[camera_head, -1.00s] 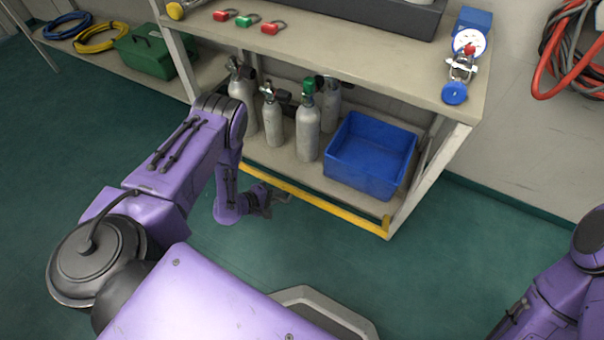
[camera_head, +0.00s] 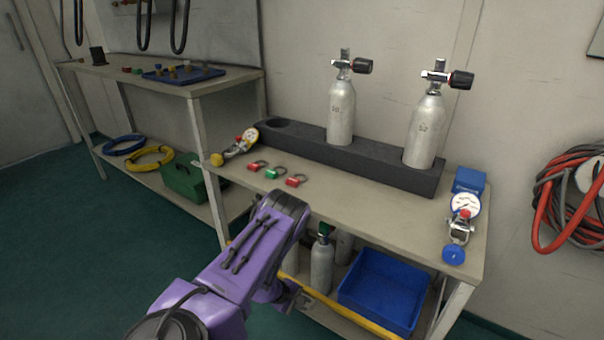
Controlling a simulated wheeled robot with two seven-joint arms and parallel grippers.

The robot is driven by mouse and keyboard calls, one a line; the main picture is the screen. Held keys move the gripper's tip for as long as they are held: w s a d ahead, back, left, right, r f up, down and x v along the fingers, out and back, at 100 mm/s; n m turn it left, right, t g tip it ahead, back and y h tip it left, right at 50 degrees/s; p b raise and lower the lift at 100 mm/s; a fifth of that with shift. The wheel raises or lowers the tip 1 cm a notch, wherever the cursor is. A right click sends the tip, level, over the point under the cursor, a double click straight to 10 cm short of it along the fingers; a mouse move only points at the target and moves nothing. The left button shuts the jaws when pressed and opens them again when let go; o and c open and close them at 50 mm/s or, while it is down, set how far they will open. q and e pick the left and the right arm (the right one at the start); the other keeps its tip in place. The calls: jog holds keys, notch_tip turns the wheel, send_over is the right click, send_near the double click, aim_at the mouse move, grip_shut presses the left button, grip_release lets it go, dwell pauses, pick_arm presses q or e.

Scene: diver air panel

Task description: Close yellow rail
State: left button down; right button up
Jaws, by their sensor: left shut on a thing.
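The yellow rail (camera_head: 345,310) runs along the front of the lower shelf, under the workbench on the right. Its right end runs down toward the bottom edge of the picture, and my left arm hides part of its left side. My left gripper (camera_head: 297,300) is low in front of the shelf, at the rail, and is shut on it. The fingers are small and partly hidden by my purple forearm, so the exact grip is unclear. My right gripper is out of view.
Behind the rail, the lower shelf holds grey cylinders (camera_head: 321,265) and a blue bin (camera_head: 383,291). The benchtop above carries padlocks (camera_head: 273,173), gauges (camera_head: 460,210) and a black rack (camera_head: 380,163) with two cylinders. Red and black hoses (camera_head: 568,205) hang at right.

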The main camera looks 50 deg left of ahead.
pick_arm(q)
jog(key=shift+w+a, duration=0.15)
jog(key=shift+w, duration=0.1)
dwell(0.4)
jog(key=c, duration=1.4)
grip_release()
jog(key=shift+c, duration=0.2)
jog(key=p+v, duration=0.4)
jog(key=v, duration=0.6)
jog(key=shift+r, duration=0.25)
